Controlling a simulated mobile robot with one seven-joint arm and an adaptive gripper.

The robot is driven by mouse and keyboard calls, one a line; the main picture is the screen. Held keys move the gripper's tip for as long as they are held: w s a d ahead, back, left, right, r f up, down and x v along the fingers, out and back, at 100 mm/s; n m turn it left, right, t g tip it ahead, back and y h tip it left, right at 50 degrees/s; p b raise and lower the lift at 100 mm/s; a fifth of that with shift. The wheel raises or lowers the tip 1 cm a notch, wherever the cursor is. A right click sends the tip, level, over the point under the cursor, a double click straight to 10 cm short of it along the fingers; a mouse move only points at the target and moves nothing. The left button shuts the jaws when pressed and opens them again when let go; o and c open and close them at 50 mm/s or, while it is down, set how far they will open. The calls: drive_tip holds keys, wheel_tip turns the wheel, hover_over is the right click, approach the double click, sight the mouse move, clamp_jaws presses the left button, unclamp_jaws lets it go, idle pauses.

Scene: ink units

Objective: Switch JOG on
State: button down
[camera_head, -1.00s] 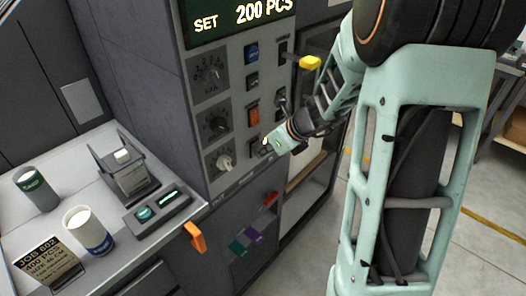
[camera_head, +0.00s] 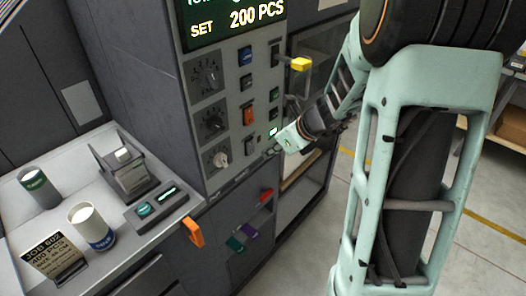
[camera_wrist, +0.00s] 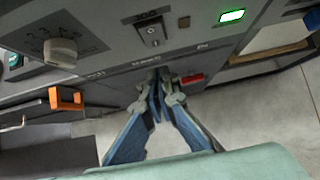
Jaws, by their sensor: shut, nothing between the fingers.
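The grey control panel (camera_head: 232,100) carries several knobs, switches and buttons. A small dark switch (camera_head: 251,145) sits low on the panel, right of the lowest knob (camera_head: 216,157). In the wrist view the switch (camera_wrist: 152,30) shows a metal-coloured centre, and a green-white lamp (camera_wrist: 231,16) glows to its right. My gripper (camera_wrist: 160,82) is shut and empty, its fingertips below the switch and apart from it in the picture. In the head view my gripper (camera_head: 277,150) is near the panel's lower right; its fingertips are small.
A yellow-ended lever (camera_head: 300,63) sticks out above my wrist. An orange handle (camera_head: 193,231) and a red piece (camera_head: 266,194) lie below the panel. The left counter (camera_head: 75,150) holds a cup (camera_head: 91,229), a can (camera_head: 38,188) and a sign (camera_head: 54,258).

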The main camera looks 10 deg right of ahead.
drive_tip(key=v, duration=0.9)
drive_tip(key=shift+p, duration=0.45)
drive_tip(key=shift+w, duration=0.15)
